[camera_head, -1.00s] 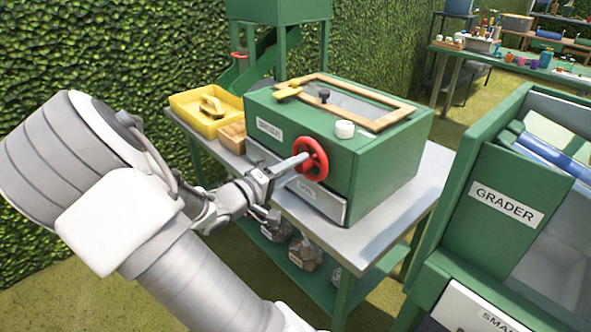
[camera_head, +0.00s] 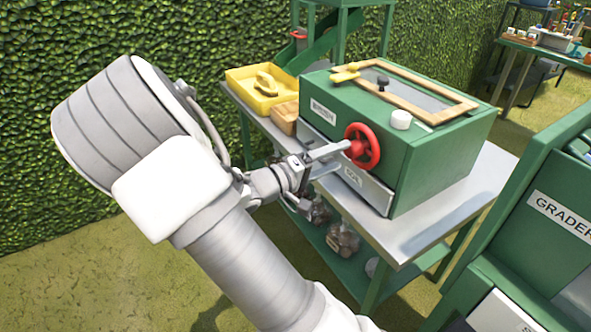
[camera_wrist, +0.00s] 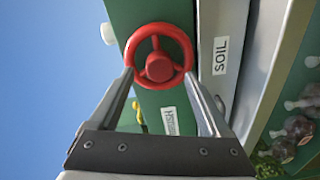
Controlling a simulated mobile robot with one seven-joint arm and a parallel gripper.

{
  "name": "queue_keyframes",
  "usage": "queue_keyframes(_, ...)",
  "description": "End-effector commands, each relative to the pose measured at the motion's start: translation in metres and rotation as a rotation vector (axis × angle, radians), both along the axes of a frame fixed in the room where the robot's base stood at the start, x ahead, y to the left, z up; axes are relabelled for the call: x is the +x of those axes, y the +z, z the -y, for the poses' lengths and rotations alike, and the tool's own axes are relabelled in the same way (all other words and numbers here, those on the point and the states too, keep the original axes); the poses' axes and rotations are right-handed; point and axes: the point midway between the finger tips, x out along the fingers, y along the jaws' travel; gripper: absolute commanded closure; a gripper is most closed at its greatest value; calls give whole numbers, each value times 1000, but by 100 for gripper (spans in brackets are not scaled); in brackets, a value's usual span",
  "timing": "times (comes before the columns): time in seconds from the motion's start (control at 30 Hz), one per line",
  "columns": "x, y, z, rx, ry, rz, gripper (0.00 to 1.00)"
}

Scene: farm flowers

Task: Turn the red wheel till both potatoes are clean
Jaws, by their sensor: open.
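The red wheel (camera_head: 362,147) is on the front of a green box-shaped machine (camera_head: 437,155). My gripper (camera_head: 343,156) is open in front of the wheel, with its two fingers apart. In the wrist view the wheel (camera_wrist: 159,68) shows between and just beyond the fingertips, one finger at each side of its rim. I cannot tell whether the fingers touch it. The lid (camera_head: 450,112) on top has a wooden frame around a grey pane. No potatoes can be made out through it.
A drawer labelled SOIL (camera_head: 352,178) is below the wheel. A yellow tray (camera_head: 239,80) and a wooden block (camera_head: 284,118) stand left of the machine on the grey table (camera_head: 440,228). A green grader (camera_head: 530,235) stands close at right. Bags lie on the lower shelf.

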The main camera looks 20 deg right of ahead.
Motion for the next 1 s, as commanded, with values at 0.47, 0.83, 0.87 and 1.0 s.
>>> queue_keyframes(0.47, -19, 4, -112, 1, 4, 0, 19)
queue_keyframes(0.83, -25, 3, -138, 0, 0, 0, 19)
queue_keyframes(0.87, -25, 3, -138, 0, 0, 0, 19)
queue_keyframes(1.0, -24, 3, -137, 0, 0, 0, 19)
